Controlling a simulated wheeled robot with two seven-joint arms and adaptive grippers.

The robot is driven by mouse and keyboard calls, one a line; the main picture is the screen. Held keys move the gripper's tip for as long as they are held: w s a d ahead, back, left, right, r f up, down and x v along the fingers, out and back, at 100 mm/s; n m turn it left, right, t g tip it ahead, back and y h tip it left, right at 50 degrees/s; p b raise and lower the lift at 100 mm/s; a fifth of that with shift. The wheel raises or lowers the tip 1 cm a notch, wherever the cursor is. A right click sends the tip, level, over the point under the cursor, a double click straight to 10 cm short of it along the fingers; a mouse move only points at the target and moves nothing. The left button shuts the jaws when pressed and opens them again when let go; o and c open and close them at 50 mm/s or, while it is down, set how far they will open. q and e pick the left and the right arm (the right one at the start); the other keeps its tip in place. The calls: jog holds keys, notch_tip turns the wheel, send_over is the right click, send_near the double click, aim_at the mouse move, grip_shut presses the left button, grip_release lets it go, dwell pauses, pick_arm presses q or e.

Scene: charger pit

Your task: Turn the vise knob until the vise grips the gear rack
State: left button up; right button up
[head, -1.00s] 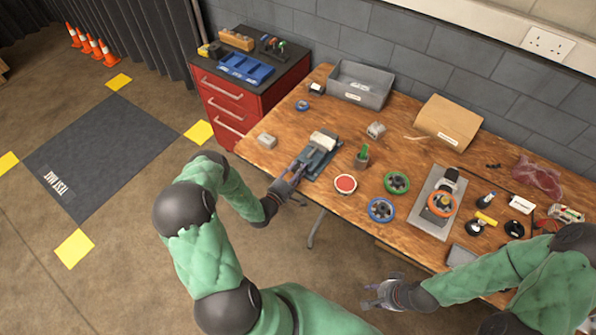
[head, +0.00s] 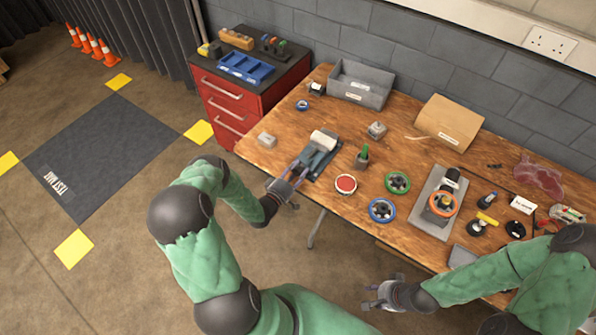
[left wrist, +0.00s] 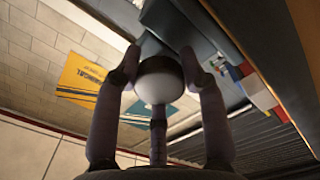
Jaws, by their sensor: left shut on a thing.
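The grey-blue vise (head: 318,160) lies on the wooden bench near its front edge. A pale block (head: 323,139), perhaps the gear rack, sits at its far end; I cannot make out teeth or whether the jaws touch it. My left gripper (head: 297,170) is at the vise's near end, over the bench edge. The knob is mostly hidden in the head view. My right gripper (head: 368,297) is open and empty in front of the bench.
A red-lidded round tin (head: 346,184), a blue handwheel (head: 382,210) and a green handwheel (head: 397,182) stand right of the vise. A small light block (head: 267,139) lies to its left. A grey bin (head: 360,84) is behind. A red drawer cabinet (head: 228,108) adjoins the bench.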

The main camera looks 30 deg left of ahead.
pick_arm(q)
jog(key=shift+a+m, duration=0.35)
jog(key=shift+m, duration=0.15)
jog(key=shift+a+r, duration=0.1)
jog(key=shift+r, duration=0.05)
jog(key=o, duration=1.2)
jog(key=shift+s, duration=0.2)
jog(key=s, duration=1.1)
jog(key=shift+s+a, duration=0.35)
jog(key=shift+a, duration=0.05)
